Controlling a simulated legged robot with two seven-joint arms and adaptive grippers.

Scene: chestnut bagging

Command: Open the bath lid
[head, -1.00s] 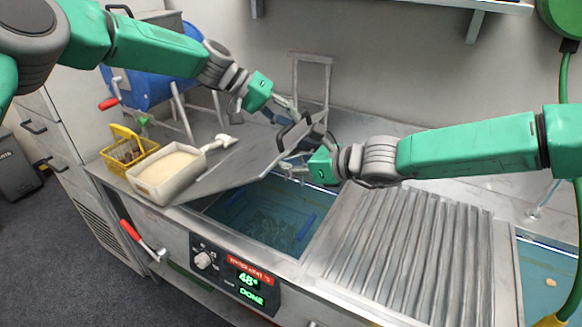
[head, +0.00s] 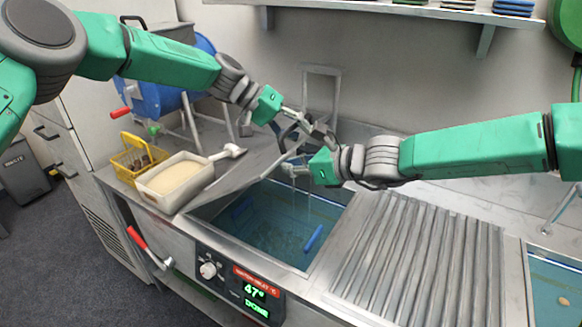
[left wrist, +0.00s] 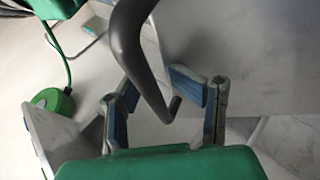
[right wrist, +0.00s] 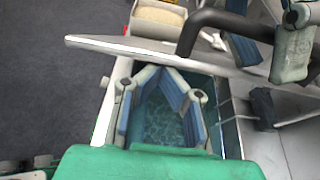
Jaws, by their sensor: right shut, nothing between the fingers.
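The bath lid (head: 238,172) is a grey metal plate, tilted with its right side raised off the left bath opening. Its dark bar handle (left wrist: 128,45) also shows in the right wrist view (right wrist: 225,20). My left gripper (head: 308,122) is at the handle, its fingers apart on either side of the bar in the left wrist view (left wrist: 160,95). My right gripper (head: 293,167) is below the lid's raised side, above the opening. Its fingertips meet, empty, in the right wrist view (right wrist: 160,70). The open bath (head: 270,222) shows water and blue basket handles.
A white tray of pale contents (head: 174,180) and a yellow basket (head: 137,157) stand left of the lid. A ribbed metal cover (head: 415,250) lies right of the bath. The control panel (head: 240,280) and a red-handled lever (head: 140,240) are in front.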

